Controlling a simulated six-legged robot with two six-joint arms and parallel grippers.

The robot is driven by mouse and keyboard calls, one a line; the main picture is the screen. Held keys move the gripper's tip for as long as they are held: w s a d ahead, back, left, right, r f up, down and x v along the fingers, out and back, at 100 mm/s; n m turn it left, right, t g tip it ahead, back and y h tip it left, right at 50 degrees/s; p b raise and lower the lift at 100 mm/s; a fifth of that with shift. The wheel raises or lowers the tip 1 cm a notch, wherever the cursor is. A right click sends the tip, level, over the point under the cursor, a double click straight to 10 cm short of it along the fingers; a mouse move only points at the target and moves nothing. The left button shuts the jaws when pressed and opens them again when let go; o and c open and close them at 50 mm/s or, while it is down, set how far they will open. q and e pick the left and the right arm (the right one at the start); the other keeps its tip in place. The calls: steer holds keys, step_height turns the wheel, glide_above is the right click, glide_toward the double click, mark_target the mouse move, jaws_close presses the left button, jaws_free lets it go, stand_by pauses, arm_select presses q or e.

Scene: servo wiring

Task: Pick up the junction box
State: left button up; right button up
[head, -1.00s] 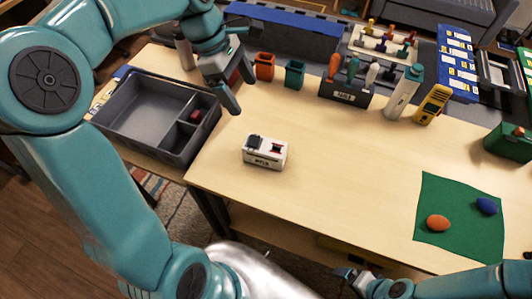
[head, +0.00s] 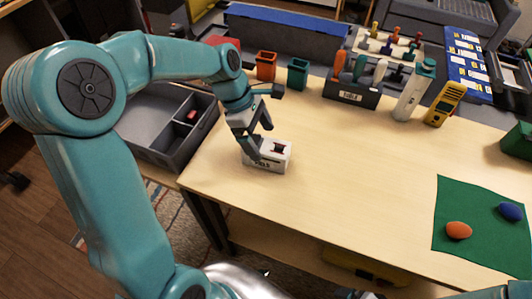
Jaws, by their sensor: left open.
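The junction box (head: 278,160), a small white box with dark parts on top and dark lettering on its front, sits on the wooden table near its left front edge. My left gripper (head: 263,141) is open and points down at the box, its fingers over the left part of the top. One finger hides the box's upper left part. I cannot tell whether the fingers touch it. Only a sliver of my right gripper (head: 362,293) shows at the bottom edge, too little to tell its jaws.
A grey divided tray (head: 160,155) stands left of the table. Orange (head: 266,66) and teal (head: 298,74) cups, a tool holder (head: 350,93) and a yellow meter (head: 444,104) line the back. A green mat (head: 470,205) with two egg-shaped pieces lies right. The table's middle is clear.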

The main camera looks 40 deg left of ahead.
mark_target(265, 145)
arm_select(q)
steer(key=x, duration=0.6)
steer(key=shift+r, duration=0.1)
steer(key=c, duration=1.2)
